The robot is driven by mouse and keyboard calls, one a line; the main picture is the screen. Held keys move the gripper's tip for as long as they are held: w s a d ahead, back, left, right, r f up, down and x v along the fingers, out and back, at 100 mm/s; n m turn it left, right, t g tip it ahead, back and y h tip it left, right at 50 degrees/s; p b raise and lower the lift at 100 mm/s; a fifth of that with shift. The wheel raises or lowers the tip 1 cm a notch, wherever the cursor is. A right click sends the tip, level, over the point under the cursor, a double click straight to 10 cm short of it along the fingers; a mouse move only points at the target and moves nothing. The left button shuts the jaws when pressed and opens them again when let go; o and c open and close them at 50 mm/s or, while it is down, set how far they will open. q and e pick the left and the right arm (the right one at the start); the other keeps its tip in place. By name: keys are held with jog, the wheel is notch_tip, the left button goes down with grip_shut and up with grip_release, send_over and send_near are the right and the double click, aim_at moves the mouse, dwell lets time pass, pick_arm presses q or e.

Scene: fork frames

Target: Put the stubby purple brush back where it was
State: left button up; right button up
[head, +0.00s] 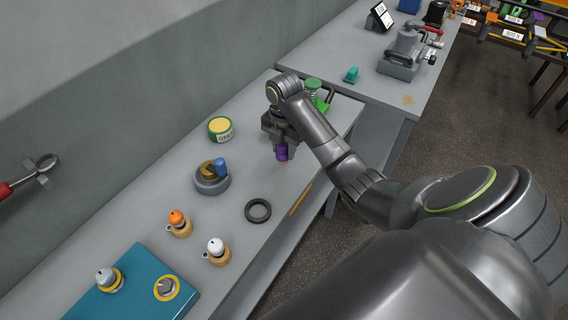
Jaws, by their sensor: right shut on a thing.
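The stubby purple brush (282,152) is held upright in my right gripper (281,142), over the right part of the grey bench (165,165). The gripper points down and is shut on it. The brush's lower end looks tan and is close to the bench top; I cannot tell whether it touches. Part of the brush is hidden by the gripper. My left gripper is not in view.
A black ring (258,210) and an orange strip (300,200) lie near the front edge. A grey holder (212,184), a yellow-green tin (220,129), orange-topped (178,223) and white-topped (217,251) pieces and a teal board (130,285) stand left. A green item (322,104) is behind my arm.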

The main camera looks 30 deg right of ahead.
aim_at(284, 158)
jog(key=shift+f, duration=2.4)
jog(key=shift+f, duration=0.15)
jog(key=o, duration=1)
jog(key=shift+r, duration=0.45)
notch_tip(284, 158, up, 5)
jog(key=shift+r+p, duration=0.15)
jog(key=shift+p, duration=0.35)
notch_tip(284, 158, up, 6)
jog(key=p, duration=0.6)
jog(key=shift+r, duration=0.1)
jog(key=shift+s, duration=0.1)
